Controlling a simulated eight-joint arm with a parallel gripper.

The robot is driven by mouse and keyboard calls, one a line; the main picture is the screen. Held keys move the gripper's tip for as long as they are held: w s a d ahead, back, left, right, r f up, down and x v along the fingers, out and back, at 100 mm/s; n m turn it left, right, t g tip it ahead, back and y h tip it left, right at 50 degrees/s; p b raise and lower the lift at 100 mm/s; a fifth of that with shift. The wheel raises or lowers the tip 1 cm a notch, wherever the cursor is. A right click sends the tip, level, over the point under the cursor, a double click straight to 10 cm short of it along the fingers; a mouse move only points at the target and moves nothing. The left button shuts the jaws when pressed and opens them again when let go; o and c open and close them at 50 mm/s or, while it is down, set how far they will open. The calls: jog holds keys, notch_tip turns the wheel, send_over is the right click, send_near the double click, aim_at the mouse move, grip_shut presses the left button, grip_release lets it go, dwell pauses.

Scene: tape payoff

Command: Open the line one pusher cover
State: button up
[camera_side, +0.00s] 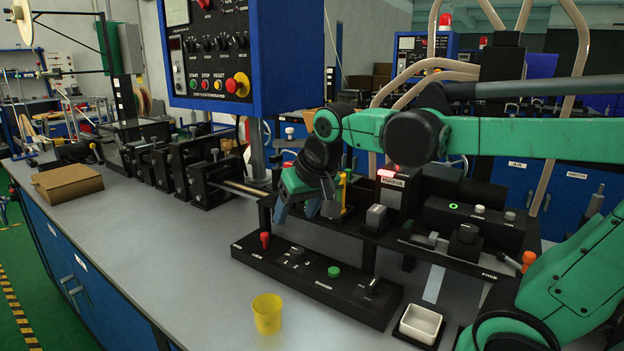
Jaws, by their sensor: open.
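My gripper (305,211) is at the centre of the view, pointing down over the left end of the black raised machine platform (425,249). Its jaws are open, and I see nothing held between them. A yellow upright part (346,194) stands just right of the jaws; I cannot tell whether they touch. A small grey block (376,217) sits on the platform further right. I cannot make out which part is the line one pusher cover; my gripper and wrist hide some of this area.
A black control box (318,280) with a red knob and green button lies in front. A yellow cup (267,313) and a white tray (420,325) stand near the front edge. A cardboard box (67,184) is at left.

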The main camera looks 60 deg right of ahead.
jog(key=w+d+r+m+g+h, duration=0.1)
jog(key=d+m, duration=0.3)
jog(key=d, duration=0.2)
jog(key=w+d+r+m+g, duration=0.2)
jog(key=d+m, duration=0.2)
jog(key=d, duration=0.3)
jog(key=w+d+r+m+g+h, duration=0.1)
jog(key=w+d+m+g, duration=0.1)
jog(key=d+m, duration=0.2)
jog(key=shift+d+r+m+h, duration=0.15)
jog(key=shift+d+m, duration=0.05)
jog(key=shift+d, duration=0.45)
jog(key=shift+d+r+m+h, duration=0.15)
jog(key=shift+d+m, duration=0.05)
jog(key=shift+d, duration=0.4)
jog(key=shift+g, duration=0.3)
jog(key=shift+x, duration=2.95)
jog(key=shift+s+d+r, duration=0.1)
jog(key=shift+d, duration=0.1)
grip_shut()
